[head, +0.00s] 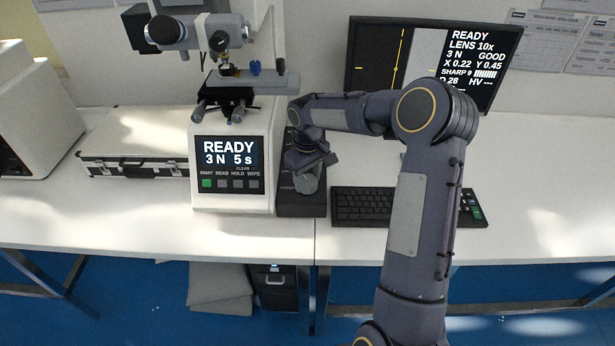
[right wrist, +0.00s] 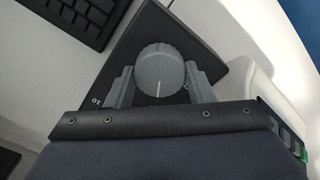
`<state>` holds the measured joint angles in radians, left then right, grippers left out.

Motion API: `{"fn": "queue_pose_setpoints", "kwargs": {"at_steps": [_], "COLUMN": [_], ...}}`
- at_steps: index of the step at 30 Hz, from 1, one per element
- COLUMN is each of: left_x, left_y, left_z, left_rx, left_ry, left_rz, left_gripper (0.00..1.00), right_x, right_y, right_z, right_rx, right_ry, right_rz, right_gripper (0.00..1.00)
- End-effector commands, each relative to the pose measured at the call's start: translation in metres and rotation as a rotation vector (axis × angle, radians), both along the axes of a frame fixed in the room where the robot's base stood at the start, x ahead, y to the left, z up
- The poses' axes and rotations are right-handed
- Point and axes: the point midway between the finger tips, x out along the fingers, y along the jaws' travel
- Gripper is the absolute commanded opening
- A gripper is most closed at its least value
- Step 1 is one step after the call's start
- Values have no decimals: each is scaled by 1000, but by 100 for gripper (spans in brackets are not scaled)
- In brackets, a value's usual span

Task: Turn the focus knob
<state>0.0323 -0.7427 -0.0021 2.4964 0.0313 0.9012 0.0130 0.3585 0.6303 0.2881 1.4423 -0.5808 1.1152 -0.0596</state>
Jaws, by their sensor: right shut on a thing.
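The focus knob (right wrist: 158,75) is a grey ribbed cylinder with a white index line, on a dark control box (head: 302,205) right of the hardness tester (head: 232,175). In the head view the knob (head: 306,182) shows below my right gripper (head: 308,166). In the right wrist view the two fingers of my right gripper (right wrist: 160,88) stand on either side of the knob, shut on it. The tester's screen reads READY, 3 N, 5 s. The monitor (head: 432,58) reads READY, LENS 10x, GOOD, with a SHARP bar. My left gripper is not in view.
A keyboard (head: 362,206) lies right of the control box, partly behind my right arm. A silver-edged case (head: 133,160) lies left of the tester. A microscope head (head: 200,35) rises above the tester. The table front is clear at the far left and right.

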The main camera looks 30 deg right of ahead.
Motion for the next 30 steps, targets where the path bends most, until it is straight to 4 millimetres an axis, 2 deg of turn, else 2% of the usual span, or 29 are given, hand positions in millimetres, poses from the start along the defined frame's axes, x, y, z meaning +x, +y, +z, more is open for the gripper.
{"fn": "queue_pose_setpoints", "kwargs": {"at_steps": [9,17,18,22,30], "left_x": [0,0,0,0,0], "left_y": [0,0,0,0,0], "left_z": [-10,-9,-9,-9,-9], "left_rx": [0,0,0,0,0], "left_ry": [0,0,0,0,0], "left_rz": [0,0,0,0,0], "left_gripper": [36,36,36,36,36], "right_x": [0,0,0,0,0], "right_y": [0,0,0,0,0], "right_z": [0,1,1,1,1], "right_rx": [-2,0,0,0,0], "right_ry": [-1,-1,-1,-1,-1], "right_rz": [-203,-212,-212,-211,-211], "right_gripper": [25,25,52,69,70]}}
